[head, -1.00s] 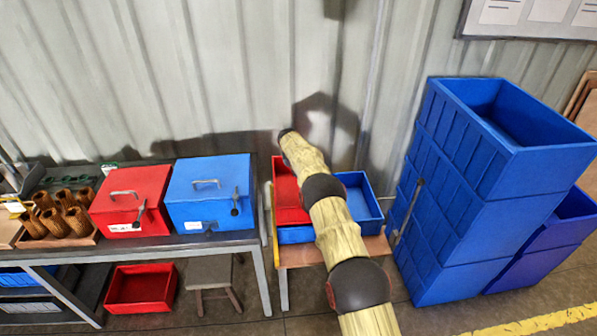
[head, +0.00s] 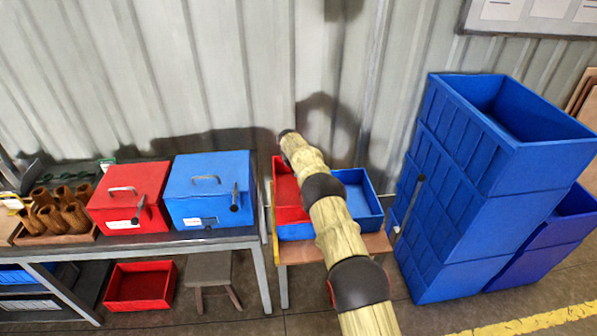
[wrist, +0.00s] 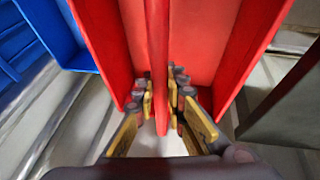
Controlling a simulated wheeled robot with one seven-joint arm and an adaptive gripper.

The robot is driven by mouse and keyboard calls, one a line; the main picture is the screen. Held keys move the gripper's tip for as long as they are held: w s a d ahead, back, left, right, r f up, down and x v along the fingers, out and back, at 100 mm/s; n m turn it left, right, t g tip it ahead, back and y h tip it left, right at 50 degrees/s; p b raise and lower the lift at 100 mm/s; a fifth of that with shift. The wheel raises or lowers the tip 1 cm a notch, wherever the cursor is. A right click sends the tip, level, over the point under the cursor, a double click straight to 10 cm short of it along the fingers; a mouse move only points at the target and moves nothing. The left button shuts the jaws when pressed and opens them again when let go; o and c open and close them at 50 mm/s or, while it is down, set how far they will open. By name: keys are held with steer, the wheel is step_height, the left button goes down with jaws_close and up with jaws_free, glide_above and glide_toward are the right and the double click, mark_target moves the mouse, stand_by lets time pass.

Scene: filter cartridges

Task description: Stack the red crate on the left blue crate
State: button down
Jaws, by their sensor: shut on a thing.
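The red crate (head: 287,190) is over the left blue crate (head: 296,231) on a small wooden stand; whether it rests on it or hangs just above I cannot tell. Only the front of that blue crate shows beneath it. My arm covers the red crate's right side. My gripper (wrist: 164,98) is shut on an upright red wall of the red crate, seen in the wrist view (wrist: 205,40), with one yellow-sided finger on each side. In the head view the gripper is hidden by my arm. Another blue crate (head: 367,211) stands open and empty on the right.
A tall stack of blue bins (head: 455,215) stands right of the stand. A workbench (head: 215,239) on the left holds a red box (head: 130,197), a blue box (head: 207,190) and brown cartridges (head: 62,205). A corrugated wall (head: 230,80) is close behind. A stool (head: 209,268) stands below.

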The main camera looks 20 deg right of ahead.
steer(key=c, duration=1.8)
jaws_free()
steer(key=shift+c, duration=0.2)
steer(key=shift+o, duration=0.5)
steer(key=shift+s+f, duration=0.1)
steer(key=shift+f, duration=0.1)
steer(key=v, duration=1.2)
steer(key=shift+r, duration=0.1)
